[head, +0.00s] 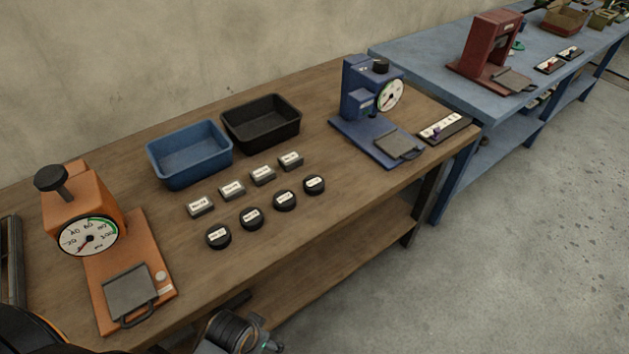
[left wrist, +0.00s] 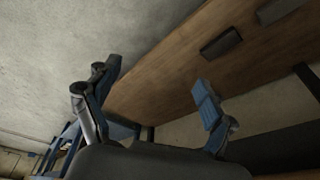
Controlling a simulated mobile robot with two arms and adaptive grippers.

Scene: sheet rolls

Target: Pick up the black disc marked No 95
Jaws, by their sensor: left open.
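Several black discs with white labels stand in a slanting row on the wooden bench in the head view: one at the near left (head: 218,238), then a second disc (head: 251,218), a third disc (head: 285,201) and the far right disc (head: 314,185). The labels are too small to read, so I cannot tell which is No 95. My left gripper (left wrist: 156,77) is open and empty in the left wrist view, its two blue-tipped fingers wide apart near a wooden surface. My right gripper is not in view.
Grey labelled blocks (head: 232,190) stand behind the discs, with a blue bin (head: 188,176) and a black bin (head: 297,120) behind them. An orange gauge press (head: 85,235) is at left, a blue one (head: 358,90) at right. The bench front (head: 290,240) is clear.

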